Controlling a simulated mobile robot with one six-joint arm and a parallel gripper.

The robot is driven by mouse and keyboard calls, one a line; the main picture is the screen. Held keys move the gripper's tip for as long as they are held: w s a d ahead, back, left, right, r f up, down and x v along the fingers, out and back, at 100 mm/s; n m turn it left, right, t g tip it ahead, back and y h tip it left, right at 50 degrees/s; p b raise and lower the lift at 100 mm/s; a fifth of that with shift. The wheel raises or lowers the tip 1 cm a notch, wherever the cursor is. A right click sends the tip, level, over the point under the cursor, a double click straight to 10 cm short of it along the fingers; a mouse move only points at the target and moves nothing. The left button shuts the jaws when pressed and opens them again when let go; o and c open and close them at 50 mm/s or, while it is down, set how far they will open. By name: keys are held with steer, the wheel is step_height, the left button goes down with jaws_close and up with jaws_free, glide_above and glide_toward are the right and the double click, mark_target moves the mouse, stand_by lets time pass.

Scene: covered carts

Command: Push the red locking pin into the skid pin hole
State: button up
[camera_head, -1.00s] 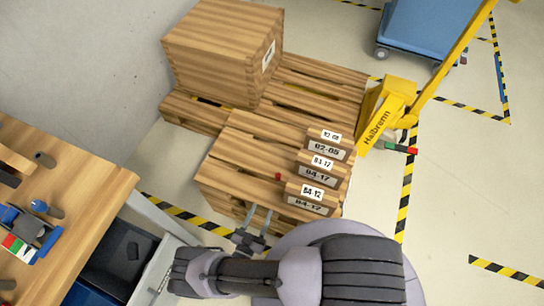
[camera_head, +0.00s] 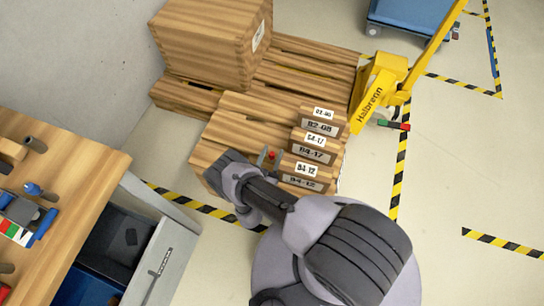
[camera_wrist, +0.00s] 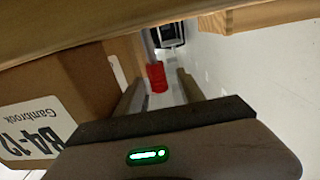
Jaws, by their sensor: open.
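The red locking pin (camera_head: 271,156) shows as a small red spot on the near wooden skid (camera_head: 235,125), left of the labelled boxes. My gripper (camera_head: 266,158) is over the skid, with its fingertips close around the pin. The skid pin hole cannot be made out, and how deep the pin sits is unclear.
Several labelled cartons (camera_head: 312,147) stand just right of my gripper; one carton (camera_wrist: 30,130) is close beside the left finger. A large wooden crate (camera_head: 212,42) is behind. A yellow pallet jack (camera_head: 378,92) stands right. A workbench (camera_head: 70,190) with an open drawer is left.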

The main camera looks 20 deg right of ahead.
jaws_close()
